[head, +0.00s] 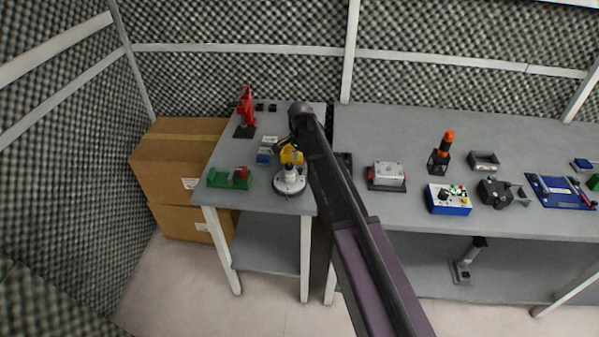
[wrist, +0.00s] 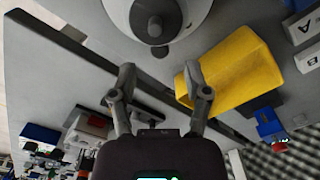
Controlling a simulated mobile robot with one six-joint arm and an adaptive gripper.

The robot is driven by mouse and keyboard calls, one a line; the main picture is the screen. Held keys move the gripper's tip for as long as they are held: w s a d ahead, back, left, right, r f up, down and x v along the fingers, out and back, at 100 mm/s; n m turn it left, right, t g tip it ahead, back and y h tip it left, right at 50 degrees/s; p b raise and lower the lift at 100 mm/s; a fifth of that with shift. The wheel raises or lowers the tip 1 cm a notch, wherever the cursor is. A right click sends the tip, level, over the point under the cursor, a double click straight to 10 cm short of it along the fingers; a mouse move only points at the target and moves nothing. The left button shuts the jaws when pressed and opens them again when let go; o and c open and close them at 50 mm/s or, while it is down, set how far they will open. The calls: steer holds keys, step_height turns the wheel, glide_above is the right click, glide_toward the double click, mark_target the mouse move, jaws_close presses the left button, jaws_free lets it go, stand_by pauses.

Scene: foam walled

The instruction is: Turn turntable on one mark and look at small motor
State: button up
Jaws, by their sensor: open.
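A round turntable (head: 289,187) with a dark base and pale top sits near the front edge of the left table. A small pale upright part (head: 290,172) stands on it; I cannot tell if this is the small motor. In the wrist view the pale round turntable (wrist: 120,14) is at the top, with a grey knob-like part (wrist: 157,22) facing me. My gripper (wrist: 158,85) is open and empty, its fingers apart and short of the turntable. In the head view my gripper (head: 287,146) is just behind the turntable, partly hidden by my arm.
A yellow open container (wrist: 235,75) is close to the right finger; it also shows in the head view (head: 291,155). A green vise-like tool (head: 229,179) lies left of the turntable. A red press (head: 246,108) stands behind. Labelled grey blocks (wrist: 307,57) are beyond the yellow container.

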mark_target(300, 169)
steer(key=shift+f+b, duration=1.45)
steer(key=shift+f, duration=0.25)
jaws_close()
steer(key=shift+a, duration=0.1)
